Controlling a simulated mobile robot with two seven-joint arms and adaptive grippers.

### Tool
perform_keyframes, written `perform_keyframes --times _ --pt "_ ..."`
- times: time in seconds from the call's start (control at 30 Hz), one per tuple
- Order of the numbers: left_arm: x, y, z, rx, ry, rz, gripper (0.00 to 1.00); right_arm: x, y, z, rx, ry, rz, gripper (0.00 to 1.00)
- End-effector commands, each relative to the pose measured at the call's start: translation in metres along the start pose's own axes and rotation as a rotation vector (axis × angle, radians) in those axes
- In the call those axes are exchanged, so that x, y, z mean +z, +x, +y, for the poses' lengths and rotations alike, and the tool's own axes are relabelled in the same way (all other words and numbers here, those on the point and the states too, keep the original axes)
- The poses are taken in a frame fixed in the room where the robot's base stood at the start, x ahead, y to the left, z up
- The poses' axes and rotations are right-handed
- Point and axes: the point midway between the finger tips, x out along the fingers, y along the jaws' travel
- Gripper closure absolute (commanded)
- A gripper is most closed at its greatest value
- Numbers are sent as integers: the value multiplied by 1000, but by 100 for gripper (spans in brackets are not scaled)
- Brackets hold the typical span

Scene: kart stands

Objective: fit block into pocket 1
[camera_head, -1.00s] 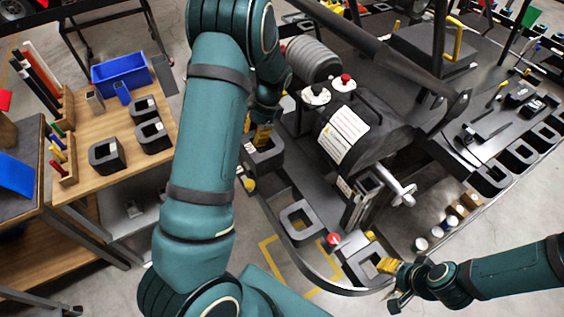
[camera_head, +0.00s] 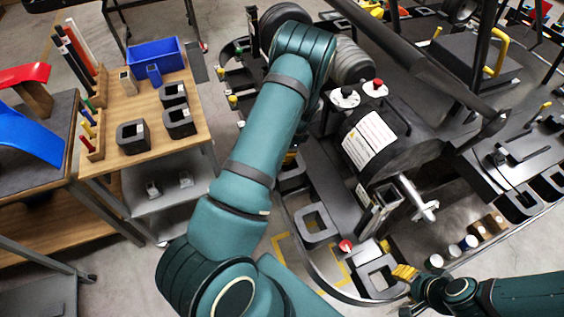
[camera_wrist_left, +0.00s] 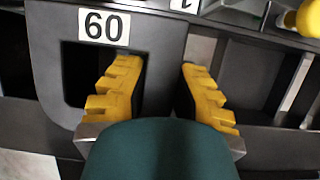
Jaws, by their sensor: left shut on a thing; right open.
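The block (camera_wrist_left: 55,55) is dark grey with a square opening and a white "60" label, seen in the left wrist view. My left gripper (camera_wrist_left: 160,90) has its yellow fingers on either side of the block's right wall, one at the opening, and is shut on it. In the head view the left fingers (camera_head: 290,156) are mostly hidden behind my left arm, and the block (camera_head: 292,179) shows only partly. A "1" label (camera_wrist_left: 184,4) shows at the wrist view's top edge; the pocket itself is not clear. My right gripper (camera_head: 403,273) is open at lower right.
Similar dark frames (camera_head: 315,226) and (camera_head: 379,279) lie along the curved black rim. A machine drum (camera_head: 385,140) with a white label stands right of my left arm. A wooden table (camera_head: 150,95) with a blue bin (camera_head: 138,67) and more dark blocks (camera_head: 133,137) is at left.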

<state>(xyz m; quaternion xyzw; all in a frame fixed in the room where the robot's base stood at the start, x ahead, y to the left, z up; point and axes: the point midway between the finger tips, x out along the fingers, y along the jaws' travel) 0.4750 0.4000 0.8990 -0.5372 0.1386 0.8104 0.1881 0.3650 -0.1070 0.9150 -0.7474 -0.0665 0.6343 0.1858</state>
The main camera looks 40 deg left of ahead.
Motion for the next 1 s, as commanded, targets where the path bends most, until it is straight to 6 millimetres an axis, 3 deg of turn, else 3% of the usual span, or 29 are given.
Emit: perform_keyframes --times 0.4,0.77,0.8,0.83,0.87,1.0 --pt "-16 37 -1 0 0 0 100 0 0 0 0 0 0 53" --pt "-17 41 -1 0 -1 1 100 0 2 1 0 0 0 53" --pt "-18 42 -1 0 -1 1 69 0 3 1 0 0 0 53" --pt "-17 42 -1 0 -1 1 58 0 2 1 0 0 0 53" --pt "-17 42 -1 0 -1 1 52 0 2 1 0 0 0 53" --pt "-17 41 -1 0 -1 1 52 0 2 1 0 0 0 53"
